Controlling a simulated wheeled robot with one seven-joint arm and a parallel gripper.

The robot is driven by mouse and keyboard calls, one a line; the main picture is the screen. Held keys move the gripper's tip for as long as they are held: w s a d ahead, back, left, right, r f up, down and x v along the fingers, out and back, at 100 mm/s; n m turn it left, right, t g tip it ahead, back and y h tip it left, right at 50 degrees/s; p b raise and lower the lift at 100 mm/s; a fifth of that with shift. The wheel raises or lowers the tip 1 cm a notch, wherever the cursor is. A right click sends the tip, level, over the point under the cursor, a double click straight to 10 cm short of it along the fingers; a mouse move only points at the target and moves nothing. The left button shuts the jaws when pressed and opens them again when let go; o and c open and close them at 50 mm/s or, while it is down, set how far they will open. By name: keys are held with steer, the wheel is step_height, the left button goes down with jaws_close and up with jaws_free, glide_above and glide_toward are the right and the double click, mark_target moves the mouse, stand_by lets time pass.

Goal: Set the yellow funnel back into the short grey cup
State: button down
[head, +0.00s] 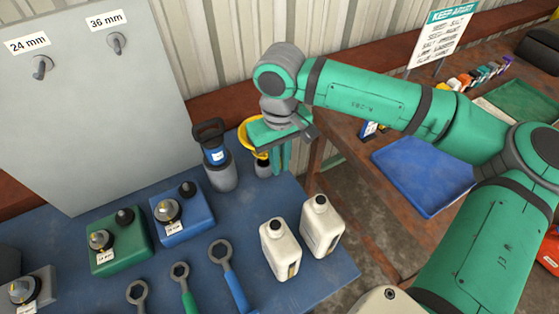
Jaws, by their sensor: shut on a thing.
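The yellow funnel (245,136) is at the far right end of the blue bench, partly hidden behind my gripper (281,163). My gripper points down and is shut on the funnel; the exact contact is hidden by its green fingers. The short grey cup (262,170) stands on the bench just below the funnel, partly covered by the fingers. The funnel's lower end is hard to see, so I cannot tell whether it is inside the cup or above it.
A grey holder (221,178) with a blue, black-handled tool stands left of the cup. Two white jugs (321,226) are in front. Green and blue knob boxes (183,217) and several wrenches (228,275) lie left. A blue tray (422,176) rests on the right table, across a gap.

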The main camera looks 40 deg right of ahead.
steer(key=shift+f, duration=0.75)
steer(key=shift+w+f, duration=0.1)
steer(key=shift+f, duration=1.85)
steer(key=c, duration=1.7)
jaws_free()
steer(key=shift+c, duration=0.2)
